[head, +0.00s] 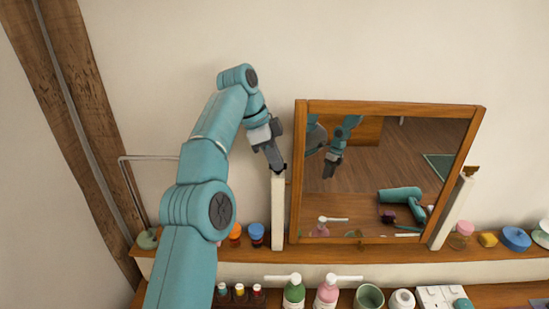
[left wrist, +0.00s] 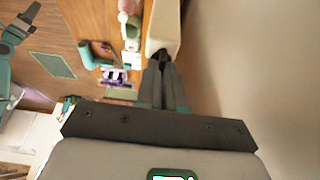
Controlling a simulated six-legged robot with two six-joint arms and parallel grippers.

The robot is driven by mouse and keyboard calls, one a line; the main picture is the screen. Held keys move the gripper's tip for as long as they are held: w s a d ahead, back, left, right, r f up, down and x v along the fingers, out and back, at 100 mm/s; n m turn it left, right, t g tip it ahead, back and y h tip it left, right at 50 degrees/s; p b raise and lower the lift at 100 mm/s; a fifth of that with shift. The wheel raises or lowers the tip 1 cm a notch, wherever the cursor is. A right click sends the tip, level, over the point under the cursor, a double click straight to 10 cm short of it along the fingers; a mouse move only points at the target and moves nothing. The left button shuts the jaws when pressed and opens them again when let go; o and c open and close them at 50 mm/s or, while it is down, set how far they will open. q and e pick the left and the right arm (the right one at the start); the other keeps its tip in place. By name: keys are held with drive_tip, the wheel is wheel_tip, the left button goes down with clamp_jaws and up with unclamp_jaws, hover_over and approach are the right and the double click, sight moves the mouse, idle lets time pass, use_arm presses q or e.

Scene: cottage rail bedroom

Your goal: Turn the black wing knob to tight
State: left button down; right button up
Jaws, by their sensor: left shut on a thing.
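A framed mirror (head: 385,170) stands tilted between two white posts on the wooden shelf. My left gripper (head: 276,165) points down at the top of the left white post (head: 278,215), beside the mirror's left edge. Its jaws are shut on the small black wing knob (head: 284,168), which is mostly hidden by the fingers. In the left wrist view the fingers (left wrist: 162,75) close together around the dark knob (left wrist: 161,55), right at the end of the pale post (left wrist: 163,25). The knob's exact angle cannot be told. My right gripper is not in view.
A brown piece (head: 471,170) tops the right white post (head: 453,212). Small jars (head: 256,234) stand left of the mirror, and a blue round item (head: 515,239) lies to the right. Pump bottles (head: 293,291) stand on the lower level. A thin metal stand (head: 121,195) is at left.

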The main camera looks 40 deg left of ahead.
use_arm(q)
drive_tip(key=c, duration=1.3)
unclamp_jaws()
drive_tip(key=shift+d+f, duration=0.1)
drive_tip(key=shift+f, duration=0.05)
drive_tip(key=shift+o, duration=0.2)
drive_tip(key=shift+w, duration=0.15)
